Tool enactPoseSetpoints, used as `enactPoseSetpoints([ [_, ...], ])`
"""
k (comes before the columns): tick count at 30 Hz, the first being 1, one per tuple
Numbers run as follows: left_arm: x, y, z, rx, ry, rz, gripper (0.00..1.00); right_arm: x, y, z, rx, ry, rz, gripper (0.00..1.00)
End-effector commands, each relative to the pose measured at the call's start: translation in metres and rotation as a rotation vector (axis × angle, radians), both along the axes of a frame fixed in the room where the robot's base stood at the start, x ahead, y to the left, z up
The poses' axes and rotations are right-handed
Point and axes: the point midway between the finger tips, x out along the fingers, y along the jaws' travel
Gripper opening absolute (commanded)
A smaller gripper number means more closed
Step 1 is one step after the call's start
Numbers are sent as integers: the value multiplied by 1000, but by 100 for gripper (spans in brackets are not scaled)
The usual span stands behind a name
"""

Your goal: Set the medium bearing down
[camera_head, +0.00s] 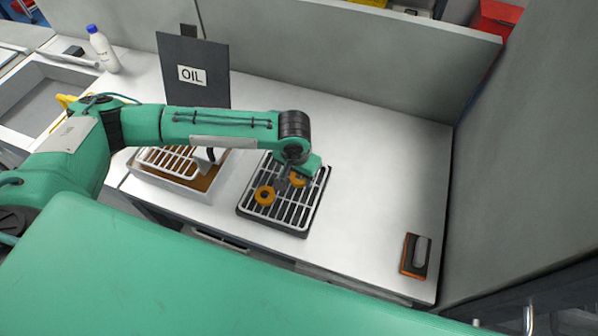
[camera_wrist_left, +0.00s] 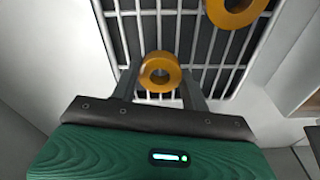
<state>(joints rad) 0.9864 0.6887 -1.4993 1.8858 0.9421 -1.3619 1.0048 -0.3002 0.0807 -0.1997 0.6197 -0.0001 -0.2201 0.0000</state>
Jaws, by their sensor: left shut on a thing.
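My left gripper (camera_head: 290,180) reaches down over a white-barred rack on a black tray (camera_head: 277,219). It is shut on an orange-yellow ring, the medium bearing (camera_head: 298,180), which also shows between the two fingers in the left wrist view (camera_wrist_left: 146,73). The held ring is at or just above the bars; I cannot tell whether it touches them. A second orange-yellow ring (camera_head: 264,195) lies on the rack to the left of the held one, and shows at the top of the left wrist view (camera_wrist_left: 231,14). My right gripper is not in view.
An oil tray (camera_head: 207,193) with a white grate stands left of the rack, partly behind my arm. A dark OIL sign (camera_head: 190,90) and a white bottle (camera_head: 103,50) stand behind. An orange-and-black item (camera_head: 415,256) lies at right.

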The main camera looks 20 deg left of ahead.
Motion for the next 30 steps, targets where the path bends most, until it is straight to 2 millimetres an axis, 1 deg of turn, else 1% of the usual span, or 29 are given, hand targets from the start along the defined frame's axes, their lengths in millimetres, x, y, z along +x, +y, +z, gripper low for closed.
enactPoseSetpoints([
  [3,0,0,-2,-1,1,0,16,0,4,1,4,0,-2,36],
  [4,0,0,-2,-1,1,0,48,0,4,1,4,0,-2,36],
  [7,0,0,-2,0,0,0,67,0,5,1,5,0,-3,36],
  [16,0,0,-1,0,0,0,68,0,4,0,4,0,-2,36],
  [20,0,0,6,-2,-2,1,68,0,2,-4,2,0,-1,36],
  [23,-2,1,22,-1,-2,0,68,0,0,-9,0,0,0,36],
  [30,-8,2,75,-2,-4,-1,68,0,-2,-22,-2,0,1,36],
])
